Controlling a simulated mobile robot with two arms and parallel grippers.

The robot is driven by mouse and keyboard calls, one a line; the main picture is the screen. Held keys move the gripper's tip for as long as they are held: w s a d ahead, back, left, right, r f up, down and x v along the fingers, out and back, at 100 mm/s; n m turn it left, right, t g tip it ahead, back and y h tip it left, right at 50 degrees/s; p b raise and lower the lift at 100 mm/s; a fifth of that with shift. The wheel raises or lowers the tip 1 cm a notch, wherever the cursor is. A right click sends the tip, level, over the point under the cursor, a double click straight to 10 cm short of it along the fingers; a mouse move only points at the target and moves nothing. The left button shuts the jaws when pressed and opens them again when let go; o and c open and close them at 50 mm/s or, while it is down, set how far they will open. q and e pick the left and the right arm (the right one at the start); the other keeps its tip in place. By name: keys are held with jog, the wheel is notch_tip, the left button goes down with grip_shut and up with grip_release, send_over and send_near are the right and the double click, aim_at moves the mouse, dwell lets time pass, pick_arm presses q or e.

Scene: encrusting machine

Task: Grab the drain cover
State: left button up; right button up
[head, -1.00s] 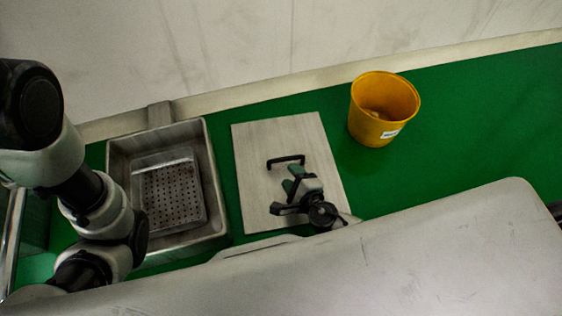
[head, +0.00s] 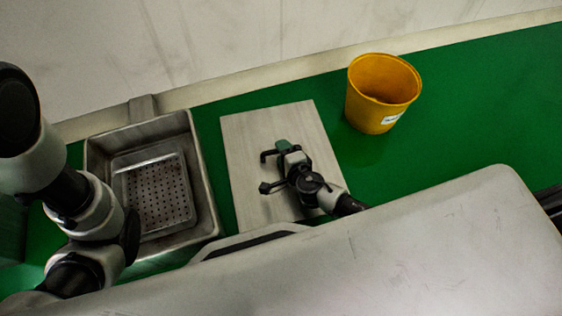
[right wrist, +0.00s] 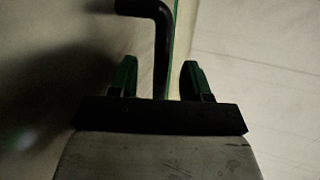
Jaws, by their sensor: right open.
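The drain cover appears to be the pale flat plate (head: 245,190) with a black bent handle (head: 267,155), lying on the green surface in the head view. My right gripper (head: 283,148) is over the plate, close to the handle. In the right wrist view the green fingers of the right gripper (right wrist: 157,80) stand apart, and the black handle (right wrist: 162,45) shows between them. I cannot tell whether they touch it. The gripper partly covers the handle in the head view. My left arm comes in at the left, but its gripper is not visible.
A metal basin (head: 205,185) with a perforated tray (head: 160,195) inside stands left of the plate. A yellow bucket (head: 372,113) stands at the plate's upper right. A large pale machine housing (head: 420,250) fills the lower right. The green surface (head: 480,90) is clear at the right.

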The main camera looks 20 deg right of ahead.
jog(key=shift+w+a+f, duration=0.15)
jog(key=shift+w+f, duration=0.05)
jog(key=shift+w, duration=0.5)
jog(key=shift+c, duration=0.5)
grip_shut()
jog(key=shift+r, duration=0.15)
